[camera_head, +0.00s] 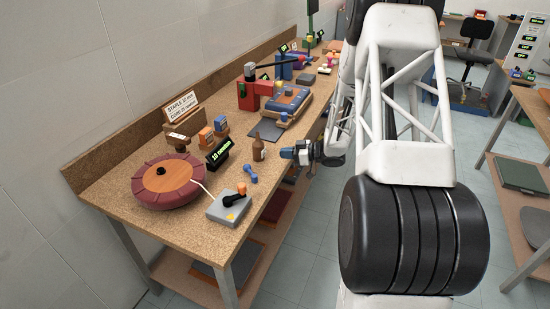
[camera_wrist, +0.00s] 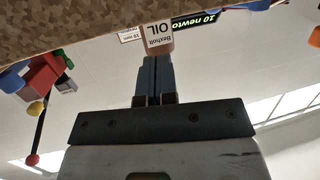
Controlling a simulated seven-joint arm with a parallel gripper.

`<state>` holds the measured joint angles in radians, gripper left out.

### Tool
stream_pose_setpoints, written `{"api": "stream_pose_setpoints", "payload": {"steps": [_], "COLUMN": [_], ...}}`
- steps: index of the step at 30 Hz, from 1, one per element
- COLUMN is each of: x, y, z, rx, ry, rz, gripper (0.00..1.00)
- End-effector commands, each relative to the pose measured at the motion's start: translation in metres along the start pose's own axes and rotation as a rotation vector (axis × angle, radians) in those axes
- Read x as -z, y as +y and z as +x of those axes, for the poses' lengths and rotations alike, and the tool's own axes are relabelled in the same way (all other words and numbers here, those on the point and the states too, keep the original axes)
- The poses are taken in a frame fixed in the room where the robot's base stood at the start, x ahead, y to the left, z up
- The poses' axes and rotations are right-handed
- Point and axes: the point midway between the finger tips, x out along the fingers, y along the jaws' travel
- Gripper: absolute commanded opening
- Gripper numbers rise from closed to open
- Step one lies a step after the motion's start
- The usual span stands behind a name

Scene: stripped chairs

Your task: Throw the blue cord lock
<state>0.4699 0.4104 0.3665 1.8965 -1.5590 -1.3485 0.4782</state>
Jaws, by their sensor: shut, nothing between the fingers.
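A small blue piece with rounded ends (camera_head: 250,173) lies on the bench near its front edge, left of my gripper. It may be the blue cord lock, but it is too small to tell. My gripper (camera_head: 286,153) is beside the bench's front edge, just right of the brown oil bottle (camera_head: 258,149) and apart from the blue piece. In the wrist view my gripper's blue fingers (camera_wrist: 153,78) are together and empty. The upside-down oil bottle label (camera_wrist: 158,35) shows just past the fingertips; whether they touch it is unclear.
The cork-topped bench (camera_head: 115,199) holds a red-brown round device (camera_head: 166,182), a grey lever box (camera_head: 232,207), a black sign (camera_head: 217,153) and a red device (camera_head: 256,91). Bare bench top lies around the blue piece. Open floor (camera_head: 308,240) is right of the bench.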

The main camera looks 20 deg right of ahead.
Motion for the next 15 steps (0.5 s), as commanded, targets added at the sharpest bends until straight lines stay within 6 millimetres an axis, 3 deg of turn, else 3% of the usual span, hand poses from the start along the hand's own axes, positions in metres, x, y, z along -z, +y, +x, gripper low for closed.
{"api": "stream_pose_setpoints", "payload": {"steps": [6,15], "x": [0.001,0.001], "y": [0.010,0.012], "z": [-0.017,-0.021], "rx": [0.000,0.000], "ry": [0.000,0.000], "rz": [-0.001,-0.001], "gripper": [0.00,0.00]}}
